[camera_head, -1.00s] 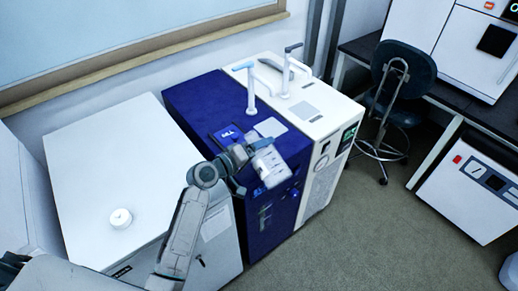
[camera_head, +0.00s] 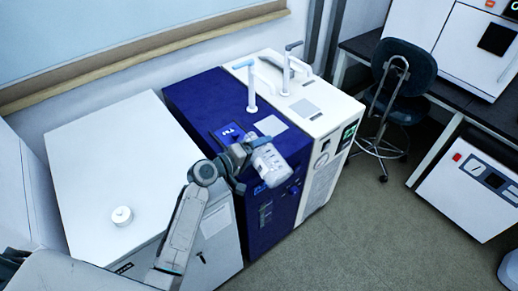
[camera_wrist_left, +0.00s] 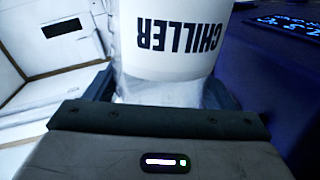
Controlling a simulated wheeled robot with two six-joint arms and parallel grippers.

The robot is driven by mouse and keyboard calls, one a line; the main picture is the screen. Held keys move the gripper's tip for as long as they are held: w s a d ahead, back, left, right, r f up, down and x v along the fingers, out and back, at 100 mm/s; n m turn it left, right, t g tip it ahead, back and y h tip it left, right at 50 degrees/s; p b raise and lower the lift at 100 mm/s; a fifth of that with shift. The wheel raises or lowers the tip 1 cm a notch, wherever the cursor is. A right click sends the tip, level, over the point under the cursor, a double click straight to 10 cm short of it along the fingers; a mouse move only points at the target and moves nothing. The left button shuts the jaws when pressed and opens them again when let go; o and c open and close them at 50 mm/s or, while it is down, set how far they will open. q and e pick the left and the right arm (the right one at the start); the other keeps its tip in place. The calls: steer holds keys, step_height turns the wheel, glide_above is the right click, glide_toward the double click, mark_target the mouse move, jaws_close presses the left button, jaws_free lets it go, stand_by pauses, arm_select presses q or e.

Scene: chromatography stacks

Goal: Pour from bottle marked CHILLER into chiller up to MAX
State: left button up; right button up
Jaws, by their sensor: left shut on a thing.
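My left gripper (camera_head: 250,153) is shut on a white bottle (camera_head: 270,166). In the head view the bottle is held tilted over the front part of the dark blue unit (camera_head: 240,195). In the left wrist view the bottle (camera_wrist_left: 180,85) shows the word CHILLER, upside down in the picture, with the fingers on both sides of its lower part. The blue unit has a small panel and a pale blue-handled post on top. A white unit (camera_head: 325,160) with a gauge stands right beside it. No MAX mark or liquid can be made out. My right gripper is not in view.
A white cabinet (camera_head: 110,160) stands left of the blue unit, with a small round white cap (camera_head: 122,216) on its top. A stool (camera_head: 405,90) and a bench with instruments are at the right. The floor (camera_head: 400,230) in front is clear.

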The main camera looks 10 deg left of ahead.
arm_select(q)
steer(key=shift+n, duration=0.4)
steer(key=shift+a+f, duration=0.1)
steer(key=shift+f, duration=0.05)
steer(key=shift+w+p, duration=0.1)
steer(key=shift+p, duration=0.25)
steer(key=shift+a+n+p, duration=0.1)
steer(key=shift+n+p, duration=0.2)
steer(key=shift+n, duration=0.2)
steer(key=shift+f, duration=0.1)
